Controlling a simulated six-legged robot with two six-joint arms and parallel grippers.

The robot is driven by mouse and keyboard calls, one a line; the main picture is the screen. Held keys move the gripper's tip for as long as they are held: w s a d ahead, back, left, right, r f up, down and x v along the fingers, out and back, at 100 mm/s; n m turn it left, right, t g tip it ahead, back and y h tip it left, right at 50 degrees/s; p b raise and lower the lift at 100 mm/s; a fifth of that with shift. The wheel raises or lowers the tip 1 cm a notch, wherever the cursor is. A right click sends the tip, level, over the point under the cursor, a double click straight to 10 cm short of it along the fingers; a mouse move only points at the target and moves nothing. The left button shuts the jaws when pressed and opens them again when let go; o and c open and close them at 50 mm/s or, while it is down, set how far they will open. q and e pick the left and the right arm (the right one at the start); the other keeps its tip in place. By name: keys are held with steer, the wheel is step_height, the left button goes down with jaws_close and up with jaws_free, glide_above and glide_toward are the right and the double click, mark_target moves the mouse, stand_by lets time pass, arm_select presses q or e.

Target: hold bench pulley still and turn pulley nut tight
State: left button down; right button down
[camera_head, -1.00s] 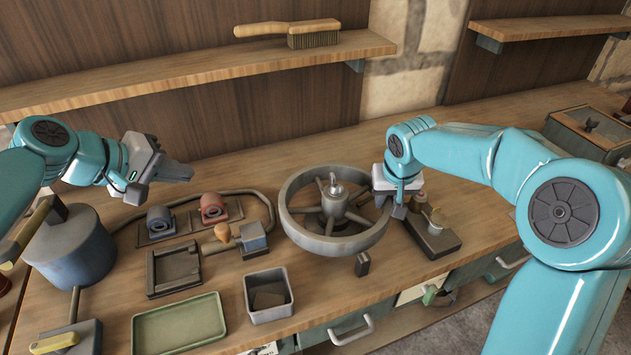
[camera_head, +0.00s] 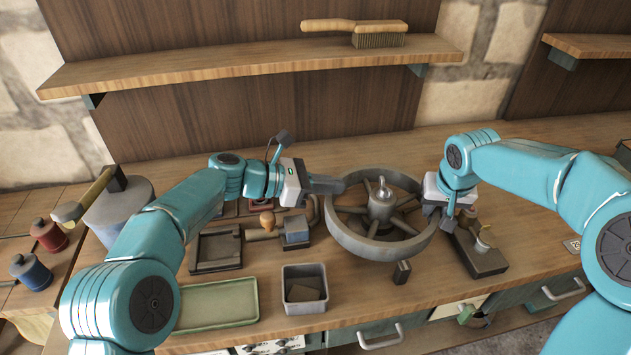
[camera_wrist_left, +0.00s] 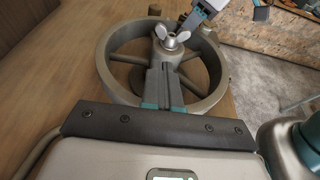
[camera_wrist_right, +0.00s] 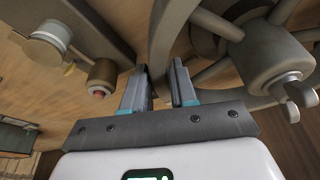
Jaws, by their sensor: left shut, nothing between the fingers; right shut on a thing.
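The bench pulley (camera_head: 372,246) is a grey spoked wheel lying flat, raised on the bench. The pulley nut (camera_head: 382,188) is a silver wing nut on top of its hub; it also shows in the left wrist view (camera_wrist_left: 171,39) and the right wrist view (camera_wrist_right: 298,96). My right gripper (camera_head: 439,216) is shut on the pulley's right rim; in the right wrist view the rim (camera_wrist_right: 167,35) runs between the fingers. My left gripper (camera_head: 338,185) is shut and empty at the pulley's left side. In the left wrist view its fingertips (camera_wrist_left: 160,68) point towards the nut, apart from it as far as I can tell.
A dark block with small parts (camera_head: 484,260) stands right of the pulley. A grey bin (camera_head: 304,303), a green tray (camera_head: 218,305) and a blue block (camera_head: 296,228) lie left and in front. A shelf (camera_head: 250,65) with a brush (camera_head: 378,38) hangs behind.

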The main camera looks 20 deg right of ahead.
arm_select(q)
steer(key=x, duration=0.5)
steer(key=r+x, duration=0.1)
steer(key=x, duration=0.1)
steer(key=shift+d, duration=0.35)
arm_select(e)
steer(key=shift+s+f, duration=0.1)
arm_select(q)
steer(key=shift+d+f, duration=0.1)
steer(key=shift+w+d, duration=0.25)
steer(key=shift+w, duration=0.1)
steer(key=w+v, duration=0.3)
steer(key=v, duration=2.2)
steer(key=shift+f, duration=0.4)
